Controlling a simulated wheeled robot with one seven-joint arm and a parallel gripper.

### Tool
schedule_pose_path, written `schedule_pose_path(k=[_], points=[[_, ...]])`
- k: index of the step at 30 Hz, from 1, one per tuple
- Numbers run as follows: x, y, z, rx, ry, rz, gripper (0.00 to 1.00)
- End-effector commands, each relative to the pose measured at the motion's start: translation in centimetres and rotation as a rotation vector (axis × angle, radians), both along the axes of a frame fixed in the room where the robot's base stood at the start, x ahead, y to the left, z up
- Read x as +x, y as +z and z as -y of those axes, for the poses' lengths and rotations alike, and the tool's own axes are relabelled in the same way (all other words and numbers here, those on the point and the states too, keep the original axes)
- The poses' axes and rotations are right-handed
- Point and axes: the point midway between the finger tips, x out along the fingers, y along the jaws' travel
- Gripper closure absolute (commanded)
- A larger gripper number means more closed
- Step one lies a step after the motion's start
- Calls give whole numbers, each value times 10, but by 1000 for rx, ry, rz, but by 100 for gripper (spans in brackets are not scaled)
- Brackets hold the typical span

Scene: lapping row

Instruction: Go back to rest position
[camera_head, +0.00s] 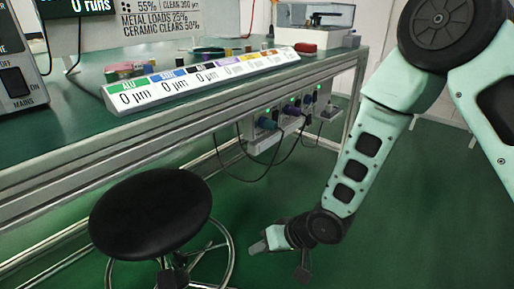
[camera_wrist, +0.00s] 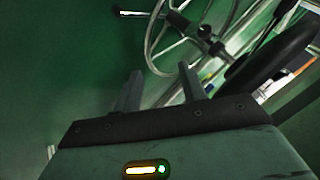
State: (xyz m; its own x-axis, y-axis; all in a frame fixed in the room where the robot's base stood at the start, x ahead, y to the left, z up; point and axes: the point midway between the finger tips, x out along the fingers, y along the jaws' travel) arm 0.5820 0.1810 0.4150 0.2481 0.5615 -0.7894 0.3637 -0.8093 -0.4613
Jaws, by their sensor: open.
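My gripper (camera_head: 258,246) hangs low over the green floor at the end of my light-green arm, to the right of the black stool. In the wrist view my gripper (camera_wrist: 160,88) shows two fingers standing apart with nothing between them. The gripper is open and empty. The stool's chrome foot ring and legs lie beyond the fingertips in the wrist view.
The black stool (camera_head: 150,226) stands before the green workbench (camera_head: 60,152). A sloped label strip (camera_head: 200,76) lies along the bench edge. Cables and sockets (camera_head: 290,112) hang below it. Floor to the right (camera_head: 420,240) is clear apart from my arm.

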Motion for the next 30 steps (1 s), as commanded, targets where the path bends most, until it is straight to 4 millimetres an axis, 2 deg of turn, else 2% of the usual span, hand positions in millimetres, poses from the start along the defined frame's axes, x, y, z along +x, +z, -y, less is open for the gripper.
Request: schedule_pose_path(k=[1, 5, 8, 12, 18, 26, 30], points=[[-3, 25, 5, -57, 23, 20, 59], [-21, 71, 24, -205, 77, 31, 59], [-42, 105, 41, -307, 121, 24, 59], [-80, 150, 65, -426, 182, -6, 59], [-133, 192, 92, -529, 261, -66, 59], [-191, 228, 118, -594, 348, -138, 59], [-193, 258, 119, -596, 353, -147, 59]])
